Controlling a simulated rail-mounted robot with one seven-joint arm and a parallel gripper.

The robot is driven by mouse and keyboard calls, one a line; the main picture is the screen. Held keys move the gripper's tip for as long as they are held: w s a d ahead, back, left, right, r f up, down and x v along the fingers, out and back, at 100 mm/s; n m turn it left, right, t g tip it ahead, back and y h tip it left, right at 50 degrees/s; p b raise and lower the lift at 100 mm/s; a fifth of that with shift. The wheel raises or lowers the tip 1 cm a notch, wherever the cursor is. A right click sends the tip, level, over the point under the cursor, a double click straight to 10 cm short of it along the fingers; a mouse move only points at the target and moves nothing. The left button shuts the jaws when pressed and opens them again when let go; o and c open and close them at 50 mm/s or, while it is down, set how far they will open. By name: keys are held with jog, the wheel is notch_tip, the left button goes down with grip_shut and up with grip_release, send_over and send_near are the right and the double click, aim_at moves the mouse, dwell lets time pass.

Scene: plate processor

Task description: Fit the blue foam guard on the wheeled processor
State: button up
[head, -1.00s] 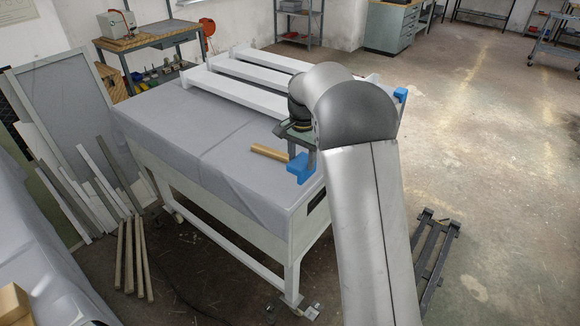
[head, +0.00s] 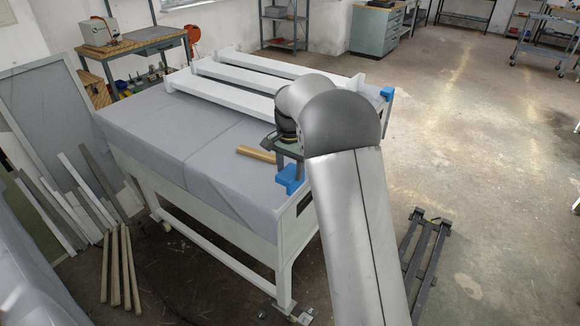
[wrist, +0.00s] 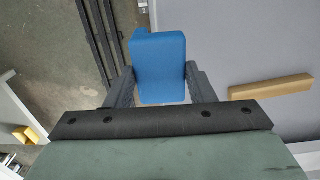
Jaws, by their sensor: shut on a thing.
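The wheeled processor (head: 180,199) is a long pale frame on legs, its top draped in a grey cover. My gripper (head: 290,164) is shut on the blue foam guard (head: 291,180) at the near right corner of the processor's top. In the wrist view the guard (wrist: 158,65) sits between the two dark fingers (wrist: 158,88), over the boundary between the grey cover and the floor. I cannot tell whether it touches the corner. Another blue guard (head: 387,93) is on the far right corner. My arm hides part of the right end.
A wooden bar (head: 257,154) lies on the cover close to the left of the gripper. White beams (head: 245,92) lie across the far part of the top. A dark rack (head: 425,255) is on the floor at right. Wooden strips (head: 120,265) lean at the left.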

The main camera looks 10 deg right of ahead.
jog(key=shift+f+b, duration=1.8)
jog(key=shift+f, duration=1.35)
jog(key=shift+f, duration=0.25)
jog(key=o, duration=1)
jog(key=shift+o, duration=0.2)
notch_tip(320, 180, up, 17)
jog(key=s+f+n, duration=0.3)
jog(key=s+f, duration=0.1)
jog(key=s, duration=0.8)
jog(key=s+f+n, duration=0.3)
jog(key=s+f, duration=0.1)
jog(key=s, duration=0.8)
jog(key=s+f+n, duration=0.3)
jog(key=s+f, duration=0.1)
jog(key=s, duration=0.8)
jog(key=shift+s+a+n, duration=0.3)
jog(key=shift+s+a, duration=0.1)
